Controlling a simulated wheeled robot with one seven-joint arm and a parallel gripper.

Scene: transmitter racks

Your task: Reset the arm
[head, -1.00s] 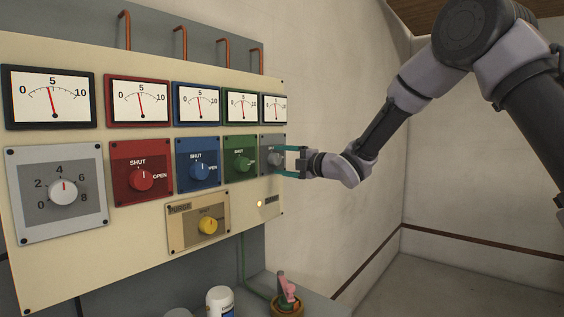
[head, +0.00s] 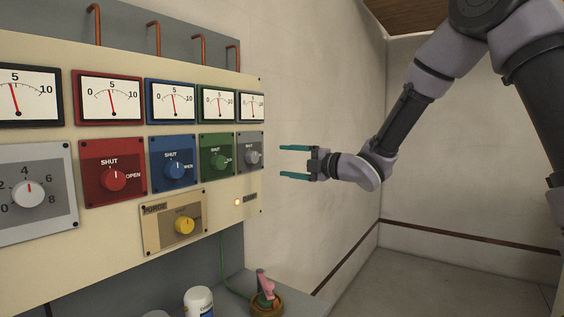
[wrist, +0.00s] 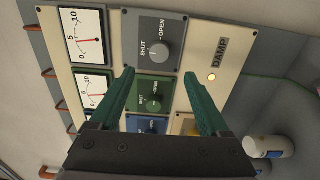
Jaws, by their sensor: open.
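My gripper (head: 294,162) is open and empty in the head view. Its two teal fingers point left at the control panel (head: 50,258), with a gap between the fingertips and the panel. The closest control is the grey knob (head: 254,156) on its grey plate, at the panel's right end. In the wrist view my gripper (wrist: 158,78) shows its fingers spread. The grey knob (wrist: 155,51) lies beyond the fingertips, untouched, between SHUT and OPEN labels. The green knob (wrist: 153,100) shows between the fingers.
The panel also carries blue (head: 173,170), red (head: 113,180) and yellow (head: 185,226) knobs, with several gauges above. A white jar (head: 199,303) and a pink-topped item (head: 266,288) stand below the panel. The space right of the panel is free up to the wall.

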